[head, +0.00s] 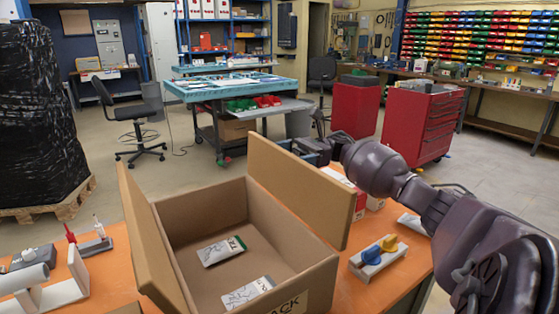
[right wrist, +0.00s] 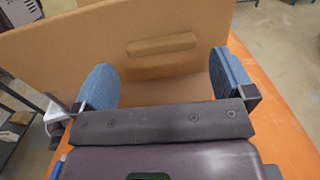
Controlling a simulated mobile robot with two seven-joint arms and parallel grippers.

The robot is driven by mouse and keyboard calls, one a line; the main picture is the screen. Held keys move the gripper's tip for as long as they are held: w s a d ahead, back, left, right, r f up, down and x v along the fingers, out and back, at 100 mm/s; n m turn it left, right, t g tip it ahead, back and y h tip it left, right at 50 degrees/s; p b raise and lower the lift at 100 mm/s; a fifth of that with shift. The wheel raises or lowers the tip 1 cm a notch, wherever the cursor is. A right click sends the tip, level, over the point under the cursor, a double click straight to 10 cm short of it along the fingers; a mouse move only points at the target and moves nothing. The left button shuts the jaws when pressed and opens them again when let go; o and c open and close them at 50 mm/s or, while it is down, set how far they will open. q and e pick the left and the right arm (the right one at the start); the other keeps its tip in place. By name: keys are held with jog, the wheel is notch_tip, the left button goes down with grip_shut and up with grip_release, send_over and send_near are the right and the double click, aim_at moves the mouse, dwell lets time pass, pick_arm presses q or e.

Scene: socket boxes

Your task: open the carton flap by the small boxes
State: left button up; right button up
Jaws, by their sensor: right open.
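The open brown carton (head: 215,205) stands on the orange table with two white packets (head: 222,250) inside. Its flap by the small boxes (head: 295,190) stands up along the right side, and the opposite flap (head: 150,240) stands up on the left. Small red-and-white boxes (head: 361,203) sit just right of the carton, partly hidden by the flap and my arm. My right gripper (head: 318,150) is behind the upper edge of the right flap. In the right wrist view, its blue fingers (right wrist: 165,82) are apart and empty, facing a cardboard panel with a raised strip (right wrist: 162,44). My left gripper is out of view.
A block with blue and yellow knobs (head: 378,254) lies on the orange table (head: 345,290) right of the carton. Fixtures with a white cylinder (head: 25,280) and a red-tipped part (head: 71,236) stand at the left. A wrapped pallet (head: 40,110) is on the floor behind.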

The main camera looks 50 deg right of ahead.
jog(key=b+v, duration=0.1)
jog(key=v, duration=0.6)
dwell(0.5)
